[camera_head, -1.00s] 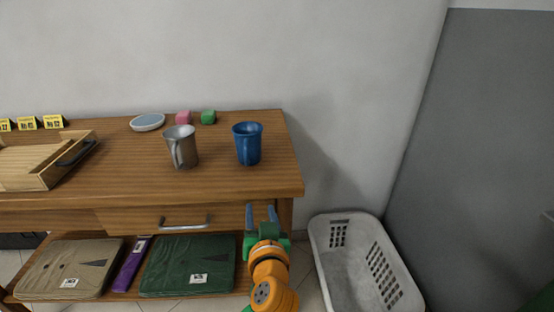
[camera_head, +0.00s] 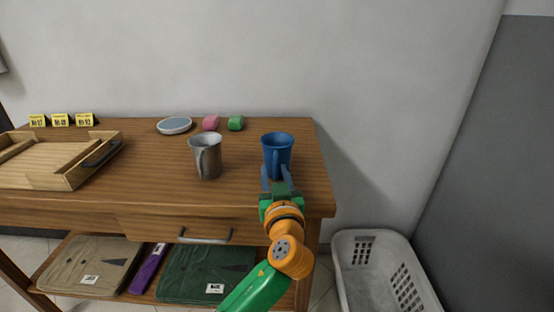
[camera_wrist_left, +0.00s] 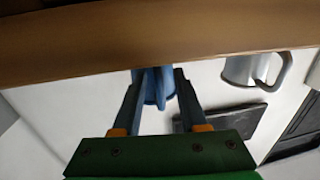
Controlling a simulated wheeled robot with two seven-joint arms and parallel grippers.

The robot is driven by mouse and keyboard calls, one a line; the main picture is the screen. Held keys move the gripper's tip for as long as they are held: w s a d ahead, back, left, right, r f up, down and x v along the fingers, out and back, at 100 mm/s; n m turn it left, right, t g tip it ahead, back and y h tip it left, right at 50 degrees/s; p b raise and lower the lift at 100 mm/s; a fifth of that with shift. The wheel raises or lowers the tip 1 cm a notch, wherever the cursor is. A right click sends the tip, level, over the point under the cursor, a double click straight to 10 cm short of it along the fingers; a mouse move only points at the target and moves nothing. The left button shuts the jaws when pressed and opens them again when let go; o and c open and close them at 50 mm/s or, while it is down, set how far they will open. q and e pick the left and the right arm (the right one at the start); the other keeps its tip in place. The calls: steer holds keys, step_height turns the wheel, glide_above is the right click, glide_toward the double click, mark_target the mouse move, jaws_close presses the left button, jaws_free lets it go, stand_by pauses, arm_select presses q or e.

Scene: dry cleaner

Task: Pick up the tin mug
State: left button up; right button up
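The grey metal mug, which fits the tin mug (camera_head: 208,152), stands upright on the wooden table, its handle toward me. A pale grey mug with a handle shows at the right of the left wrist view (camera_wrist_left: 240,70). A blue mug (camera_head: 277,141) stands to its right near the table's right end. My left gripper (camera_head: 276,174) is open, its fingers pointing at the blue mug's lower front. Blue shows between the fingertips in the left wrist view (camera_wrist_left: 152,82); I cannot tell whether they touch it. The grey mug is left of this gripper. My right gripper is not in view.
A wooden tray (camera_head: 60,180) lies at the table's left. A drawer handle (camera_head: 205,238) juts from the front. A white basket (camera_head: 350,270) stands right of the table.

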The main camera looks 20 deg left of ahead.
arm_select(q)
jaws_close()
stand_by(1.2)
